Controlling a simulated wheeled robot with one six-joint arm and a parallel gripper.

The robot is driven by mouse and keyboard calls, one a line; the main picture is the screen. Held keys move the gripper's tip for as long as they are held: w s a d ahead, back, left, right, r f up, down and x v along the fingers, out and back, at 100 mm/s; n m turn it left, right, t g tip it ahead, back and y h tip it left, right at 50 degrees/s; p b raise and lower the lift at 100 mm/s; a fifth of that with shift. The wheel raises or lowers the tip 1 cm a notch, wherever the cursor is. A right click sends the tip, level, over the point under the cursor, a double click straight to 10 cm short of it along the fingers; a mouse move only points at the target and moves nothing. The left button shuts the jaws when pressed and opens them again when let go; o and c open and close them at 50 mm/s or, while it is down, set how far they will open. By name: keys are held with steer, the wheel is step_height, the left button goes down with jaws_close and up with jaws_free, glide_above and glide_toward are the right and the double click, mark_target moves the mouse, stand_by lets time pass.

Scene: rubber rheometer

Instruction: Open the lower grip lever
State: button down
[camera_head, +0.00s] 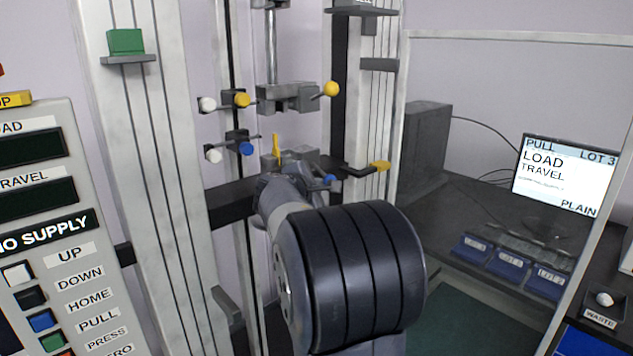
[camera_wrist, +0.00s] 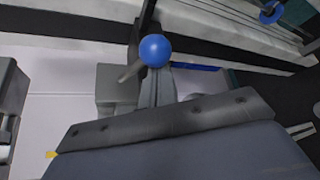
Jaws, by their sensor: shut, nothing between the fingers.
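The lower grip (camera_head: 288,160) is a grey block on the machine's centre line, with a yellow upright piece on it. Its lever ends in a blue ball (camera_head: 330,179) at its right side. In the wrist view a blue ball (camera_wrist: 154,50) on a short grey rod stands beside a grey block (camera_wrist: 117,88). My gripper (camera_wrist: 160,78) is shut and empty, its fingers reaching toward this ball. The ball overlaps the fingertips in the picture; I cannot tell whether they touch. In the head view my wrist hides the fingertips and part of the lower grip.
The upper grip (camera_head: 288,97) with a yellow ball lever (camera_head: 331,88) hangs above. White, yellow and blue knobs (camera_head: 246,148) sit to the left. Machine columns (camera_head: 150,160) flank the space. A control panel (camera_head: 45,220) is at left, a monitor (camera_head: 565,175) and blue bins at right.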

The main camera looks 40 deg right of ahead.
mark_target(320, 171)
steer(key=shift+r+p, duration=0.25)
steer(key=shift+p, duration=0.05)
steer(key=shift+s+d+r+n+g+p, duration=0.15)
steer(key=shift+r+n+g+p, duration=0.3)
steer(key=shift+p, duration=0.8)
steer(key=shift+s+a+r+n+g+p, duration=0.1)
steer(key=shift+s+r+n+g+p, duration=0.1)
steer(key=shift+r+p, duration=0.75)
steer(key=shift+s+d+r+n+g+p, duration=0.1)
steer(key=shift+s+r+n+g+p, duration=0.2)
steer(key=shift+p, duration=1.2)
steer(key=shift+w+r, duration=0.2)
steer(key=shift+r, duration=0.25)
steer(key=shift+r, duration=0.1)
steer(key=shift+r+p, duration=0.1)
steer(key=shift+p, duration=0.25)
